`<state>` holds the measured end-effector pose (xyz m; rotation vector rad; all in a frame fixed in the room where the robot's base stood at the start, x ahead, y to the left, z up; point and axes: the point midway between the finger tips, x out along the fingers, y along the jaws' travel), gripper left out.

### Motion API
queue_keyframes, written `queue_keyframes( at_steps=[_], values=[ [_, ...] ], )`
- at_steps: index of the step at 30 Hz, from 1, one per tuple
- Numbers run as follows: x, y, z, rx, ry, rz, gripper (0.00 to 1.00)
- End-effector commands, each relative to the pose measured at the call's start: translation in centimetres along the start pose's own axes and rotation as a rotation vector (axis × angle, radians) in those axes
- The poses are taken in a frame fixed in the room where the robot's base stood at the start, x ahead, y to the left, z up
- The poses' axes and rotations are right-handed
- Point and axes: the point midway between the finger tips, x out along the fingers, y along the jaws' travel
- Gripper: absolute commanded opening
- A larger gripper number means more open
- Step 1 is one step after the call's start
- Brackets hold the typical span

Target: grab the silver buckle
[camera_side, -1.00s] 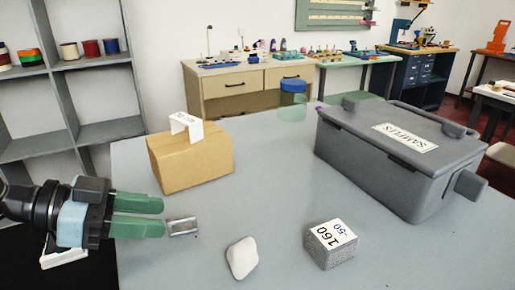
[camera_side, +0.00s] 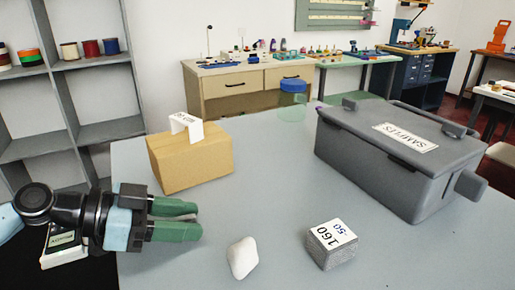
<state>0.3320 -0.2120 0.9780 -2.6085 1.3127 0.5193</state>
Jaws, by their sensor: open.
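My gripper (camera_side: 198,219) is at the left of the grey table, its two green fingers pointing right and apart, so it is open. The silver buckle does not show clearly now. The fingers cover the spot where it lay, so I cannot tell whether it lies between them or under them.
A grey samples case (camera_side: 385,165) fills the right side, with a blue-lidded jar (camera_side: 292,100) at the back. The table's middle is clear.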

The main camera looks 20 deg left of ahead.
Motion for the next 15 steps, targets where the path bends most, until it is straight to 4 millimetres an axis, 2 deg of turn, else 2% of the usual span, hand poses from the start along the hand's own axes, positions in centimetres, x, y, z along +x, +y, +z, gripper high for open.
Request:
queue_keyframes(
  at_steps=[5,13,15],
  values=[
    [0.0,0.0,0.01,0.0,0.0,0.0,0.41],
    [-0.01,-0.01,0.0,0.0,0.0,0.0,0.02],
    [-0.01,-0.02,0.0,0.0,0.0,0.0,0.0]
  ],
)
